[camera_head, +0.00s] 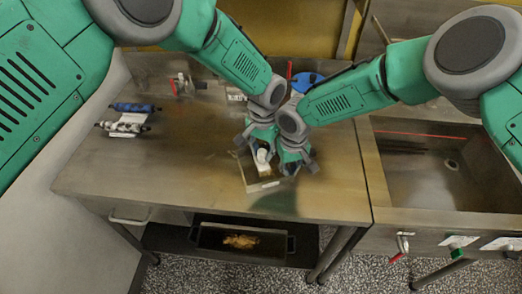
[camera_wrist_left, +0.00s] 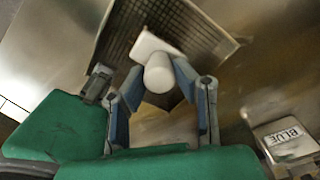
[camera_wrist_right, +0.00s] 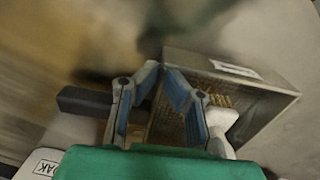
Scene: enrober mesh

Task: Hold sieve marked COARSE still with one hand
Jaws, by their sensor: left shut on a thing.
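The sieve (camera_head: 270,185) is a shallow metal frame with mesh on the steel table, below both grippers. Its mesh shows in the left wrist view (camera_wrist_left: 118,38); its frame and a pale label, too blurred to read, show in the right wrist view (camera_wrist_right: 278,100). My left gripper (camera_head: 262,152) is shut on a white piece with a round handle (camera_wrist_left: 158,74) and a flat part, over the mesh. My right gripper (camera_head: 297,170) is at the sieve's right side; its fingers (camera_wrist_right: 158,78) come together across the sieve's wall and appear shut on it.
Blue and white rollers (camera_head: 132,107) lie at the table's left. A red-handled fitting (camera_head: 182,85) and a blue round thing (camera_head: 307,79) stand at the back. A block marked BLUE (camera_wrist_left: 288,138) is nearby. A sink (camera_head: 440,165) is at right. The table's front left is clear.

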